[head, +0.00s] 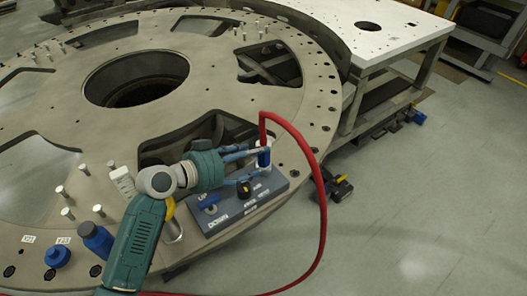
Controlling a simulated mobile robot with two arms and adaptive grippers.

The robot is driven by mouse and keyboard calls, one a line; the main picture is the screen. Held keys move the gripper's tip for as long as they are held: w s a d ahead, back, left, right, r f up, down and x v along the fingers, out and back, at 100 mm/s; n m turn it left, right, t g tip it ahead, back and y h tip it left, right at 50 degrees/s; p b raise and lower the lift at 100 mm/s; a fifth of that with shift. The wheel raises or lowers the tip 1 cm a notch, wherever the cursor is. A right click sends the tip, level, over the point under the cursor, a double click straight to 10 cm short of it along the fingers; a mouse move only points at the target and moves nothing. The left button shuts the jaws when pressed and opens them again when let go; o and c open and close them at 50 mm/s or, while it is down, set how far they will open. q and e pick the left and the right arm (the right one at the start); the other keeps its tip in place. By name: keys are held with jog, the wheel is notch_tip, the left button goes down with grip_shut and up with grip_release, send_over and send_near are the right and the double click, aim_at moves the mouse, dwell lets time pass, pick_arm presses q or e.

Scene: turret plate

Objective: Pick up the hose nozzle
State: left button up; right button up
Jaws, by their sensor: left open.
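The hose nozzle (263,157) is a small blue and white piece at the end of a red hose (321,200). It stands upright at the far edge of a grey control box on the turret plate (205,110). My left gripper (259,163) reaches in from the lower left with its fingers open. The fingertips are at the nozzle, seemingly on either side of it; I cannot tell whether they touch it. The fingers hide part of the nozzle. My right gripper is not in view.
The control box (249,208) has a black knob and blue parts. Several upright pins, a blue bottle (97,238) and a blue cap (57,257) stand on the plate at left. The red hose loops over the right edge. A white-topped table (395,35) stands behind; right floor is mostly clear.

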aim_at(261, 155)
pick_arm(q)
jog(key=shift+w+d+f, duration=0.15)
jog(key=shift+w+d, duration=0.05)
jog(key=shift+w+d+p, duration=0.15)
jog(key=shift+w+p, duration=0.05)
jog(key=shift+p, duration=0.1)
jog(key=p+x, duration=0.2)
jog(key=x, duration=0.2)
jog(key=shift+s+d, duration=0.1)
jog(key=shift+d, duration=0.1)
jog(key=shift+w+d+f, duration=0.15)
jog(key=shift+w, duration=0.05)
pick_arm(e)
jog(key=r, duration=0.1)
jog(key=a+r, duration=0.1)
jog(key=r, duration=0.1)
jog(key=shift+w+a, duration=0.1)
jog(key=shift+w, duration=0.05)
pick_arm(q)
jog(key=shift+c, duration=0.5)
